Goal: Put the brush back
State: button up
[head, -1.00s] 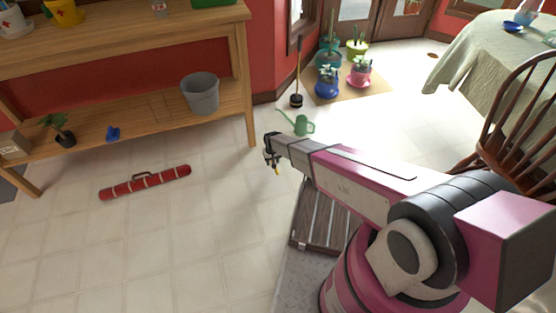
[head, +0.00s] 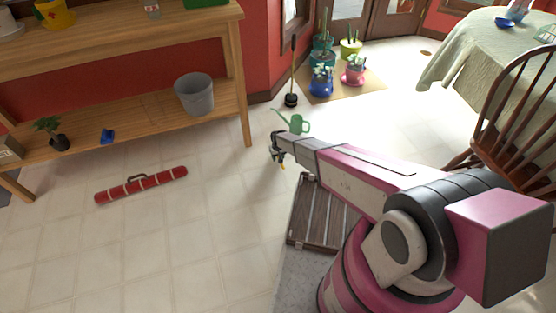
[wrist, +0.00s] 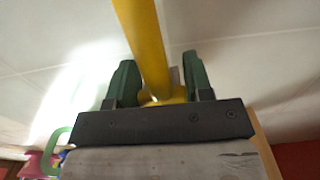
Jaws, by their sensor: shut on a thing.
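My gripper (head: 281,160) is at the end of my outstretched arm, above the floor in the middle of the head view. In the wrist view its two green fingers (wrist: 160,85) are shut on a yellow rod-like handle (wrist: 143,40). I take this to be the brush, but its bristles do not show.
A wooden shelf (head: 240,85) at the left holds a grey bucket (head: 194,95) and a small plant. A red case (head: 141,185) lies on the floor. A green watering can (head: 297,123) and potted plants stand behind my gripper. A chair (head: 520,110) is at the right.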

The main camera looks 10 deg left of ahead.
jog(key=shift+f, duration=1)
jog(key=shift+f, duration=0.15)
jog(key=o, duration=0.8)
jog(key=shift+o, duration=0.2)
